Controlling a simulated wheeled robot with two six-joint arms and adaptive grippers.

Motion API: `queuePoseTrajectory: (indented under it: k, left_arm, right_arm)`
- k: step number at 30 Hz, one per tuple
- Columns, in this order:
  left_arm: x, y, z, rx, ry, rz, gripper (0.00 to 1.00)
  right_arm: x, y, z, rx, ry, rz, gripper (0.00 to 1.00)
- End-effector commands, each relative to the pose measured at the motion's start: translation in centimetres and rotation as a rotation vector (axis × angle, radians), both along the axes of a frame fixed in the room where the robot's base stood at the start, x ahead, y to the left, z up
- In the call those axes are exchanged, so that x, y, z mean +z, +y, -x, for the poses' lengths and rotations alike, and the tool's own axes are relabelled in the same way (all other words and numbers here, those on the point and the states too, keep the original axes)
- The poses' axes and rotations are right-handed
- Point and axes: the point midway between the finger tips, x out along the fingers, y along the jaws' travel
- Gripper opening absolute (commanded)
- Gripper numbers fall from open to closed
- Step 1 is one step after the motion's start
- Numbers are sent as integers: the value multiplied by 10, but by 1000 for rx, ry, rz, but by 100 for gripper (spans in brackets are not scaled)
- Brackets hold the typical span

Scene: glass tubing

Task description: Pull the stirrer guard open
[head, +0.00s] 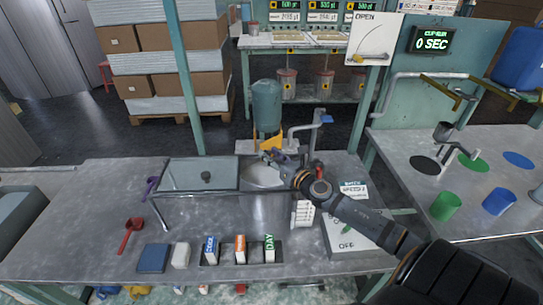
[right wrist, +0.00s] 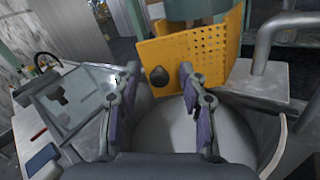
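The stirrer guard is a yellow perforated panel (right wrist: 200,52) with a dark round knob (right wrist: 159,76), in front of the green stirrer body (head: 266,103). In the head view only a small part of the guard (head: 271,142) shows above my right gripper. My right gripper (right wrist: 159,84) is open, its two purple-padded fingers apart on either side of the knob in the picture. I cannot tell whether they touch it. The round metal vessel (right wrist: 182,138) is below the fingers. My left gripper is not in view.
A clear lid with a dark knob (head: 180,174) lies left of the vessel. A grey pipe with a blue handle (head: 327,119) stands right of the stirrer. A red tool (head: 131,228), a blue block (head: 153,258) and a labelled rack (head: 240,256) occupy the front of the bench.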

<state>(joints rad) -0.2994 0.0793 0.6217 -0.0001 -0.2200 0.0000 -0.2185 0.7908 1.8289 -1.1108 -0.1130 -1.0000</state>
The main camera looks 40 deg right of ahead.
Motion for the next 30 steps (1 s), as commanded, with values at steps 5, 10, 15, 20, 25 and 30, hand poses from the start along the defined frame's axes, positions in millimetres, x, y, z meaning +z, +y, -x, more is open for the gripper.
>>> queuePoseTrajectory:
  k: [5,10,15,20,25,30]
  left_arm:
    - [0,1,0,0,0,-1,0]
    - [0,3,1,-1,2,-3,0]
    - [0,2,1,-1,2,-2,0]
    - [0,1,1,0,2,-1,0]
    - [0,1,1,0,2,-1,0]
    - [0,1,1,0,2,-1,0]
  right_arm:
    - [0,0,0,0,0,0,43]
    - [-2,-1,5,-3,5,5,43]
    - [-2,-2,25,3,7,10,43]
    - [-2,-2,51,8,8,12,43]
    - [-2,-8,65,-2,7,13,43]
    - [-1,-6,73,0,3,5,43]
